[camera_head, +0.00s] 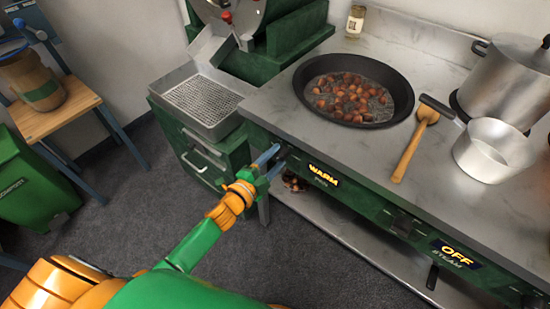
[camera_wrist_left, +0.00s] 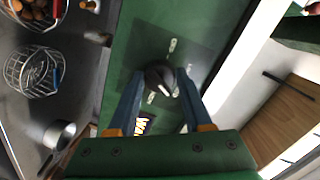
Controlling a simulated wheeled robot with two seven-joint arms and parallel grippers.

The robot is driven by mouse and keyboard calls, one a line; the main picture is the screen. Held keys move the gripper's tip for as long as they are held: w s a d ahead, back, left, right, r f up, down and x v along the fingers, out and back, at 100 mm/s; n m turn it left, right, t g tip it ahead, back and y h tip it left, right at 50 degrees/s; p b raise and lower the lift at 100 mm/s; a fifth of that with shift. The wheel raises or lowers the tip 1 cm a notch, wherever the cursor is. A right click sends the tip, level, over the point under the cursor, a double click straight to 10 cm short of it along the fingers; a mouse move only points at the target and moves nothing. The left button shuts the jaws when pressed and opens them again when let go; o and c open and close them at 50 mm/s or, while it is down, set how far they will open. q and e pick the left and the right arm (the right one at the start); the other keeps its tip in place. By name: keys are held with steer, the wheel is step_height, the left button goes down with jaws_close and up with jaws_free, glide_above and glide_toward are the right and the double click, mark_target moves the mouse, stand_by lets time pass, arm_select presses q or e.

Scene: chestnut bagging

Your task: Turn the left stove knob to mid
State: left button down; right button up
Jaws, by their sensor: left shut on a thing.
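The left stove knob (camera_wrist_left: 161,78) is dark and round with a pale mark, set on the green front panel. In the left wrist view my left gripper (camera_wrist_left: 158,82) has its two blue fingers on either side of the knob, shut on it. In the head view my left gripper (camera_head: 272,160) reaches the stove front, and its fingers mostly hide the knob. A lit display (camera_head: 324,174) beside it reads "WARM". My right gripper is not in view.
On the stovetop are a black pan of chestnuts (camera_head: 353,90), a wooden spoon (camera_head: 414,143), a saucepan (camera_head: 490,150) and a large pot (camera_head: 508,78). A second display (camera_head: 456,252) reads "OFF". A metal tray (camera_head: 203,100) juts out left of the stove.

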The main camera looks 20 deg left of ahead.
arm_select(q)
steer(key=shift+c, duration=1.6)
jaws_free()
steer(key=v, duration=0.7)
steer(key=s+a+f+n+g+y+p, duration=0.2)
steer(key=s+f+n+g, duration=0.4)
steer(key=f, duration=0.5)
steer(key=s+a+f+n+g+y+p, duration=0.2)
steer(key=s+f+n+g, duration=0.1)
steer(key=s+f, duration=0.6)
steer(key=s+f+n+g, duration=0.2)
steer(key=s+f+g, duration=0.1)
steer(key=s, duration=0.5)
steer(key=s+f+n+g+p, duration=0.1)
steer(key=s+f+n+g, duration=0.1)
steer(key=s+f, duration=0.3)
steer(key=s+d+g, duration=0.1)
steer(key=s, duration=0.3)
steer(key=shift+s+n+y, duration=0.2)
steer(key=shift+n+y, duration=0.1)
steer(key=shift+n, duration=0.1)
